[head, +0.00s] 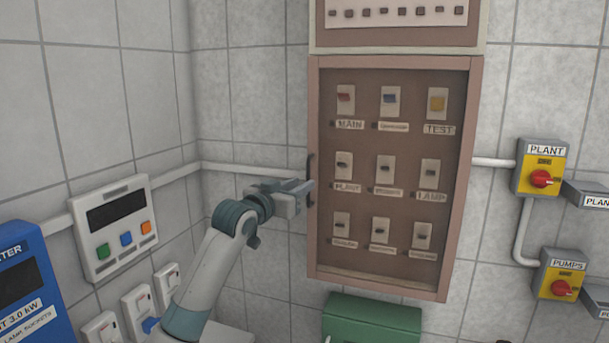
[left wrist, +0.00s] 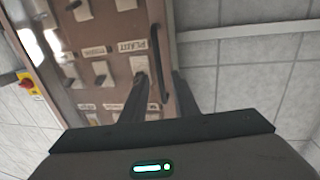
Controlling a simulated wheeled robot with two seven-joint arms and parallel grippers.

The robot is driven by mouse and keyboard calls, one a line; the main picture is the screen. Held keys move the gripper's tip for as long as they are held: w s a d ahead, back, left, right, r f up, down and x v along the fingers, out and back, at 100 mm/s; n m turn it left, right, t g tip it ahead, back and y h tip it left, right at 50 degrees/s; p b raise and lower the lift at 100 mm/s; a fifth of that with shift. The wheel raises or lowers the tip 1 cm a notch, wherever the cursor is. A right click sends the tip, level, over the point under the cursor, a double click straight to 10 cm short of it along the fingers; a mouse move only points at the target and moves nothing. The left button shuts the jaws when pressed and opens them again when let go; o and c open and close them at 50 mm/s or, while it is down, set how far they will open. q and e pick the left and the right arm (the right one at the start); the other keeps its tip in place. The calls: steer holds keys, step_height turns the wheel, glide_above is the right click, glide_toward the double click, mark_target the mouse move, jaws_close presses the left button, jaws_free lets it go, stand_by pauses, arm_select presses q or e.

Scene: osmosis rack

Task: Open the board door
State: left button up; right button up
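The board door (head: 326,240) is a brown-framed panel on the back wall, with rows of labelled switches showing within its frame. It looks shut, flush in its frame. Its dark upright handle (head: 310,168) is on the left edge; it also shows in the left wrist view (left wrist: 156,55). My left gripper (head: 307,188) is at the door's left edge, by the lower part of the handle. In the left wrist view its two fingers (left wrist: 160,82) are apart, with the handle appearing between them. I cannot tell whether they touch it. My right gripper is not in view.
A white control box (head: 118,222) and a blue meter (head: 28,285) are on the left wall. A green box (head: 372,322) is below the board. Yellow PLANT (head: 541,167) and PUMPS (head: 561,274) switches are on the right. The wall between is bare tile with a pipe.

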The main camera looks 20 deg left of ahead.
arm_select(q)
steer(key=shift+p+x, duration=0.45)
steer(key=shift+x, duration=1)
steer(key=shift+c, duration=0.4)
jaws_close()
steer(key=shift+f, duration=0.1)
